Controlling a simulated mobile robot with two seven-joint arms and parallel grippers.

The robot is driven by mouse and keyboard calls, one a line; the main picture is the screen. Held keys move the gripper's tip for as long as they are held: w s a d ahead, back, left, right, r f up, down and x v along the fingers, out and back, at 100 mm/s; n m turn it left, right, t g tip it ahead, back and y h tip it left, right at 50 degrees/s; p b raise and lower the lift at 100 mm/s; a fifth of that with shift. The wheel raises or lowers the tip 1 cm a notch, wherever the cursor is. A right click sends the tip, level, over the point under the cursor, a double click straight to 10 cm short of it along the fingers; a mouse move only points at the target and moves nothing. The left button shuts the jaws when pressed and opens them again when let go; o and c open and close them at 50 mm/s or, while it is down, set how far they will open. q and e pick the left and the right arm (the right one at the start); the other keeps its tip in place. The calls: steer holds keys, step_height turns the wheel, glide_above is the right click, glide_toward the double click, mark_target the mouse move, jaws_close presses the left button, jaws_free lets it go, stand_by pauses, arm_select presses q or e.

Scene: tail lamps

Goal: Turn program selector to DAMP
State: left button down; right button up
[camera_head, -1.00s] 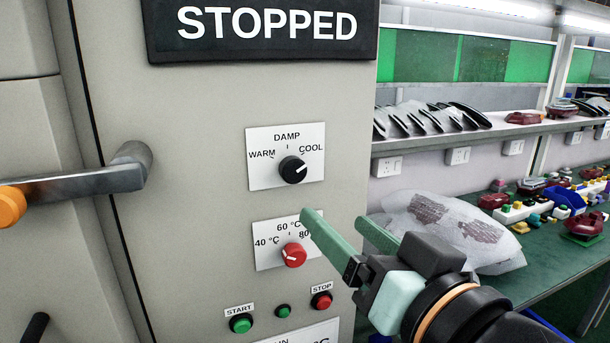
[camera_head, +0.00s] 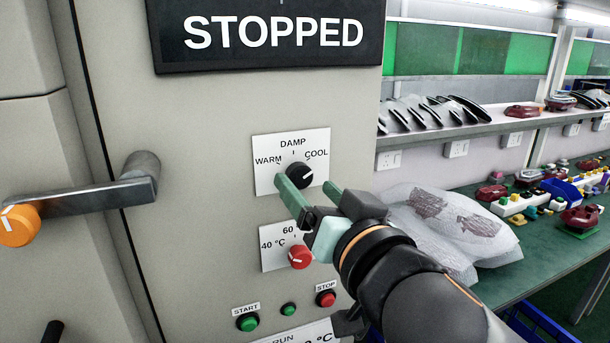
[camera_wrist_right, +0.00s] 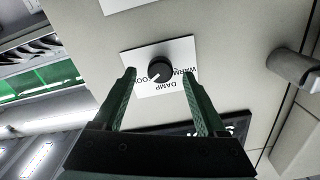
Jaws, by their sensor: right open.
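The program selector (camera_head: 299,174) is a black knob on a white plate marked WARM, DAMP and COOL. Its white pointer line aims up and right, toward COOL. My right gripper (camera_head: 305,188) is open, its green fingers just in front of the selector's lower part in the head view. In the right wrist view the selector (camera_wrist_right: 160,70) shows between and beyond the two spread fingers (camera_wrist_right: 160,92), and the plate appears upside down. Touching or apart, I cannot tell for sure; the wrist view shows a gap on both sides. My left gripper is not in view.
Below are a red temperature knob (camera_head: 300,256), partly behind my gripper, and START (camera_head: 248,322) and STOP (camera_head: 326,298) buttons. A STOPPED sign (camera_head: 270,35) hangs above. A door handle (camera_head: 100,190) sticks out at left. A bench (camera_head: 540,250) with bagged parts stands at right.

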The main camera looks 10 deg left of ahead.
mark_target(298, 174)
steer(key=shift+x, duration=1.2)
steer(key=shift+c, duration=0.2)
jaws_close()
